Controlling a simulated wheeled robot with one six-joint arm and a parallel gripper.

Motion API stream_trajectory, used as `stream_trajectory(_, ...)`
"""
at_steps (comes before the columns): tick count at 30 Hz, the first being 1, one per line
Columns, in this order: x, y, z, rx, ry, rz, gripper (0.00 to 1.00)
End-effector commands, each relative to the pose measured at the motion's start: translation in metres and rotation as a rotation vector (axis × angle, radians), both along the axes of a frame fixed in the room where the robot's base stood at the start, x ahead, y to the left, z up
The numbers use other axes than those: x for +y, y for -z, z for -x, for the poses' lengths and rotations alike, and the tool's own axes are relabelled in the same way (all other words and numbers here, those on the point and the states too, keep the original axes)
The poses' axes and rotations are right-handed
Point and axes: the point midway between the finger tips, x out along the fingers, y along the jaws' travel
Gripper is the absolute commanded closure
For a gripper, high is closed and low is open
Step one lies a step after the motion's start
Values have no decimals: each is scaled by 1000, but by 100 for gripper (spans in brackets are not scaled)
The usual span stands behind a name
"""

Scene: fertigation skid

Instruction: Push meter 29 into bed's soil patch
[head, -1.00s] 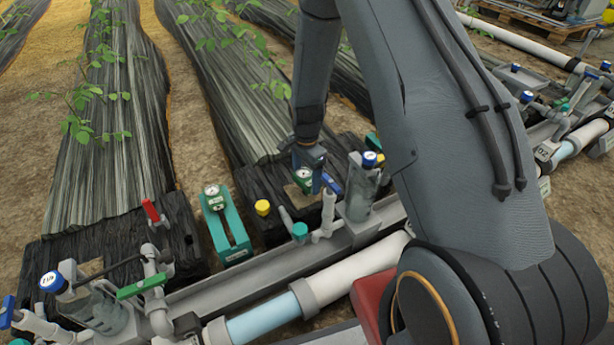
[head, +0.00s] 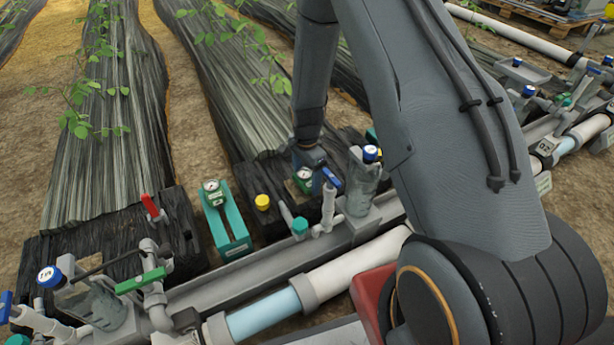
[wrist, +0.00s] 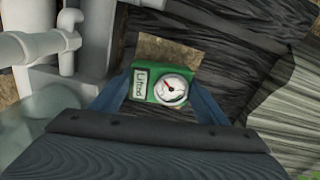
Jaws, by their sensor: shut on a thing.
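My gripper (wrist: 165,95) is shut on a green meter (wrist: 148,87) with a round white dial and a small label that I cannot read surely. The meter also shows in the head view (head: 304,178), upright between the jaws at the bed's front end. A brown soil patch (wrist: 168,52) shows just beyond the meter in the wrist view, as an opening in the dark bed cover (wrist: 225,68). The meter's lower end is hidden, so I cannot tell whether it touches the soil. A similar green meter (head: 212,192) stands in a teal holder (head: 231,232) to the left.
A grey trough with white and clear pipe (head: 262,322) runs along the front. A white valve with a blue handle (head: 329,205), a clear filter cup (head: 361,194) and a yellow cap (head: 262,202) stand close to my gripper. Another bed with a red-handled valve (head: 151,207) is at left.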

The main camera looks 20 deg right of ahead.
Motion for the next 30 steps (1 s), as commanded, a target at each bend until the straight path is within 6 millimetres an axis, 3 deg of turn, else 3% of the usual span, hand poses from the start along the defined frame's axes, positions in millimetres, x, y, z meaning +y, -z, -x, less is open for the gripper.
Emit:
stream_trajectory(6,0,6,0,-1,0,0,56)
stream_trajectory(7,0,6,0,-1,0,0,27)
stream_trajectory(10,0,5,0,-1,0,0,10)
stream_trajectory(20,0,4,0,-1,0,0,10)
stream_trajectory(30,0,-18,0,-2,0,0,10)
